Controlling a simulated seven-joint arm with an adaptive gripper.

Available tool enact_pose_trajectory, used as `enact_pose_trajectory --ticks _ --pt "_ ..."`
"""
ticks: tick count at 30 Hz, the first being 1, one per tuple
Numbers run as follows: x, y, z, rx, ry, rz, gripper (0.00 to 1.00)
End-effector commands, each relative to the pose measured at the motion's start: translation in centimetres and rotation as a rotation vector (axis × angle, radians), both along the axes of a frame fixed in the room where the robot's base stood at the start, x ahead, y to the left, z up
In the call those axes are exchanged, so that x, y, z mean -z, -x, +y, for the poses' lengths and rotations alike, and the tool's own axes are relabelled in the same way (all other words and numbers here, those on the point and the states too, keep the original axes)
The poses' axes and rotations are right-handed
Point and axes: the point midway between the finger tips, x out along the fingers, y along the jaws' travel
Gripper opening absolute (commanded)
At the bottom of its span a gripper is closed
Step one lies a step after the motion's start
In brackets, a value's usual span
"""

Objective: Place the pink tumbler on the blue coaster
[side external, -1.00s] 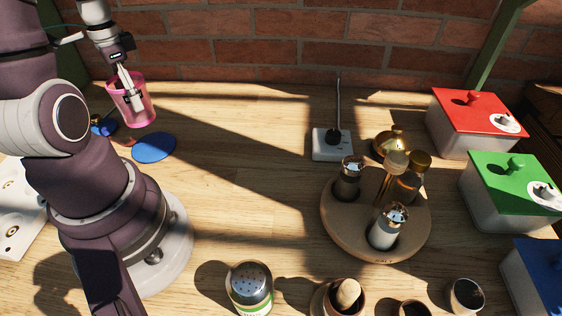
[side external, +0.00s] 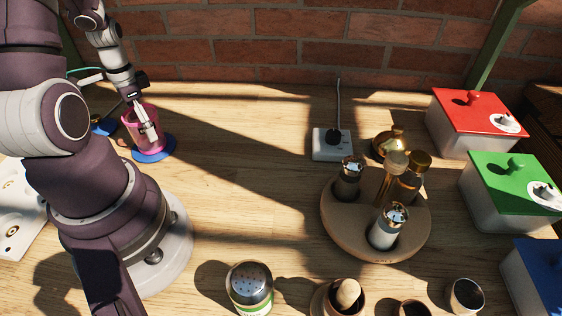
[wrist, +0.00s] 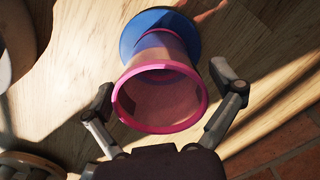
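The pink tumbler (side external: 133,134) is translucent and stands upright on the round blue coaster (side external: 163,152) at the left of the table. In the wrist view, the tumbler's pink rim (wrist: 160,128) faces me. The coaster (wrist: 133,32) shows around its far end, touching its base as far as I can see. My gripper (wrist: 165,85) is open, with one finger on each side of the tumbler. A gap shows between the right finger and the wall; the left finger is very close to the rim. In the side view my gripper (side external: 147,130) partly covers the tumbler.
A small blue item (side external: 104,126) lies just left of the tumbler. A white socket box (side external: 325,150) and a round wooden caddy (side external: 345,225) with shakers stand farther right. A brick wall (side external: 300,45) runs behind. The table between coaster and socket is clear.

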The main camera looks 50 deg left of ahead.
Motion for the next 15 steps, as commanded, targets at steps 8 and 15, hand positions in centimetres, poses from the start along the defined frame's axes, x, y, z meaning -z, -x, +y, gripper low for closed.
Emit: enact_pose_trajectory --ticks 8,15 --pt "-0.3 0.0 0.0 0.000 -0.001 -0.001 0.93" --pt "-5.0 -0.1 0.2 0.001 -0.009 -0.005 0.93"
